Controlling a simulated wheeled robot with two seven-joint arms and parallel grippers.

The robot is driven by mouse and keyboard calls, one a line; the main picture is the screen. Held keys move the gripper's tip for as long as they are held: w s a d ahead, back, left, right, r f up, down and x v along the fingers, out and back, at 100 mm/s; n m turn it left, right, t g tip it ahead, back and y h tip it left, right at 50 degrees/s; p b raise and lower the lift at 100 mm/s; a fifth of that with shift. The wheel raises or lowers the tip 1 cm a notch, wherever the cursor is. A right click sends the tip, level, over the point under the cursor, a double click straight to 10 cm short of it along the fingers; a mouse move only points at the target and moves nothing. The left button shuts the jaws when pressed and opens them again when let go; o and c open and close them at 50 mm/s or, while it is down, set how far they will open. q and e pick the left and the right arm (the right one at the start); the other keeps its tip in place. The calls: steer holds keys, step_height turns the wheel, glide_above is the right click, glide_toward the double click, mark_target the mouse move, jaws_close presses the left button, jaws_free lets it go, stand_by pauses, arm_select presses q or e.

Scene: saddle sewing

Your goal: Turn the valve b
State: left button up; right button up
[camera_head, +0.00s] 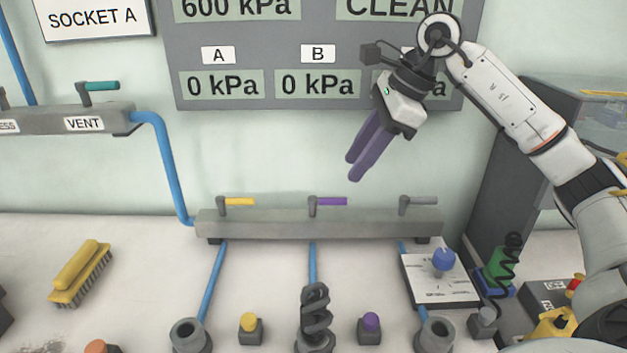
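A grey manifold bar (270,223) runs along the foot of the wall and carries three valves. The middle valve has a purple handle (331,201) pointing right. I read no letter on the valves, but this one stands roughly below the wall sign B (318,54). The left valve has a yellow handle (240,201) and the right one a grey handle (423,200), both pointing right. My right gripper (353,169), with purple fingers, is above and slightly right of the purple handle, apart from it and empty. Its fingers overlap closely in this view. My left gripper is out of view.
The wall panel reads 0 kPa under A (222,85) and B. A vent valve with a green handle (100,86) is at left. On the bench are a yellow brush (79,273), a black coil (316,312), a yellow button (249,322) and a purple button (371,322).

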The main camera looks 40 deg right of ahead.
mark_target(336, 198)
steer(key=x, duration=0.3)
steer(key=d+x, duration=0.1)
steer(key=x, duration=0.5)
steer(key=shift+s+d+f, duration=0.1)
steer(key=shift+d+f, duration=0.1)
steer(key=shift+f, duration=0.1)
jaws_close()
